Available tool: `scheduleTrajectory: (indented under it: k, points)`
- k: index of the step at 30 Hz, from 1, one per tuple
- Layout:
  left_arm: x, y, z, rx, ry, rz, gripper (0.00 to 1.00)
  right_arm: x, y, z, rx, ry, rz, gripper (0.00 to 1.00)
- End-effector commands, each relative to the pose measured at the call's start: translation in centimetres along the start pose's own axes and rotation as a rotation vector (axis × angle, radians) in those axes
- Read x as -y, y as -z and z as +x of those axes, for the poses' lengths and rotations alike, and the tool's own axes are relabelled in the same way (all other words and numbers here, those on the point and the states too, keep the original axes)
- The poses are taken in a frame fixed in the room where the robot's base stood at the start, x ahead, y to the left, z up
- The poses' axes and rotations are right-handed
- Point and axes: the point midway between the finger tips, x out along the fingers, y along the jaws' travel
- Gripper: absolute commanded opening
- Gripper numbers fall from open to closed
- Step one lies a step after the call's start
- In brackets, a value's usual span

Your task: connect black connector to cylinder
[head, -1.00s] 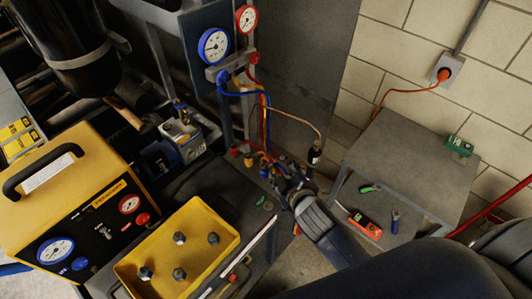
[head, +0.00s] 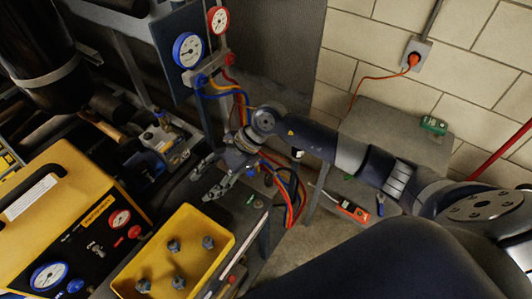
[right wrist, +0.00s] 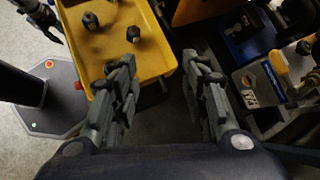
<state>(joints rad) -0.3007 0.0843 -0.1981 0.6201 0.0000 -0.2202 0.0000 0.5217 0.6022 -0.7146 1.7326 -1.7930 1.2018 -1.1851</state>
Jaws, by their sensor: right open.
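My right gripper (head: 204,182) is open and empty above the dark surface behind the yellow tray. In the right wrist view its two fingers (right wrist: 162,62) stand apart with nothing between them. A small dark piece with a pale band (head: 298,154) shows just below my right arm; it may be the black connector, mostly hidden by the arm. A large black cylindrical tank (head: 38,48) with a metal strap stands at the upper left; I cannot tell if it is the task's cylinder. A jointed gripper, seemingly my left one (right wrist: 40,16), shows partly in the right wrist view.
The yellow tray (head: 228,246) holds several dark nuts. A yellow machine (head: 62,215) stands left of it. Gauges (head: 188,50) and coloured hoses (head: 292,205) are near my right arm. A grey side table (head: 385,135) stands by the wall.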

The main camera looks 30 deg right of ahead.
Motion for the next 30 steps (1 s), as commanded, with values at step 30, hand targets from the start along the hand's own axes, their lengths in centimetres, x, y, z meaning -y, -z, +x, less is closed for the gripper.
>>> scheduleTrajectory:
  k: [30]
  points:
    - [-0.7,0.0,2.4,-0.002,-0.008,0.000,0.32,-2.5,18.5,-7.8,-0.676,-0.359,-0.273,0.42]
